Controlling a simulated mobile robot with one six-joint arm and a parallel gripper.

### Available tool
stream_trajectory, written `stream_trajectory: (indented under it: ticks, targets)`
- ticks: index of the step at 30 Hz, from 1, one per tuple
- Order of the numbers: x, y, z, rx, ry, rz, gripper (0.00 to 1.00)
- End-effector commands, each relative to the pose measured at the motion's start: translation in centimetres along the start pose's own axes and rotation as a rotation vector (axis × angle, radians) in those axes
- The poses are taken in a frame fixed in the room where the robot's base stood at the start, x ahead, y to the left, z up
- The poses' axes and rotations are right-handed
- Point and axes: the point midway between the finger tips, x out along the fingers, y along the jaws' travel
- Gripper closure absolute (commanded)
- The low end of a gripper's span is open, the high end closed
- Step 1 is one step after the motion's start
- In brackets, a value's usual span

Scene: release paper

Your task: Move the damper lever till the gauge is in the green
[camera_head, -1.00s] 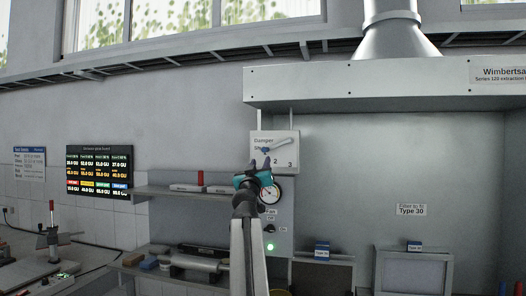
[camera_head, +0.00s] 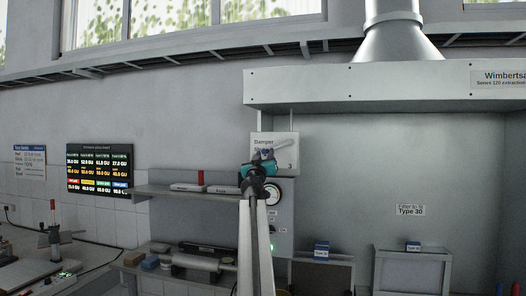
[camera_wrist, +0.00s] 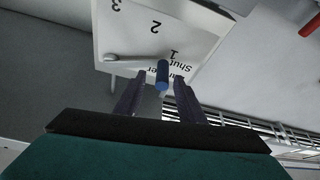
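The damper plate (camera_head: 263,139) is a white panel on the grey wall column; its numbers and "Shut" label also show in the wrist view (camera_wrist: 185,32). The metal damper lever (camera_head: 282,145) ends in a blue knob (camera_wrist: 162,75). My gripper (camera_wrist: 159,78) is open, with its two dark fingertips on either side of the knob and visible gaps to it. In the head view my gripper (camera_head: 265,157) covers the lower part of the plate. The round white gauge (camera_head: 276,194) is below, partly hidden by my wrist; its needle and green zone are not readable.
A shelf (camera_head: 180,190) with small items lies left of the column. The extraction hood (camera_head: 400,88) overhangs the plate and the open booth to the right. A green light (camera_head: 272,247) shows below the gauge.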

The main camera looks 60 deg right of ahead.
Motion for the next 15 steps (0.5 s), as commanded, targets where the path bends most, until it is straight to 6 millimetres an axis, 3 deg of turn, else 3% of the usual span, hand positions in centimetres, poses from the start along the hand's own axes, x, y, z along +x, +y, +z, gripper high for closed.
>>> stream_trajectory:
  ticks: [6, 15]
  targets:
    - [2.1, 0.0, -0.1, -0.001, -0.001, 0.001, 0.64]
    - [2.8, 0.0, 0.0, 0.000, -0.001, 0.000, 0.64]
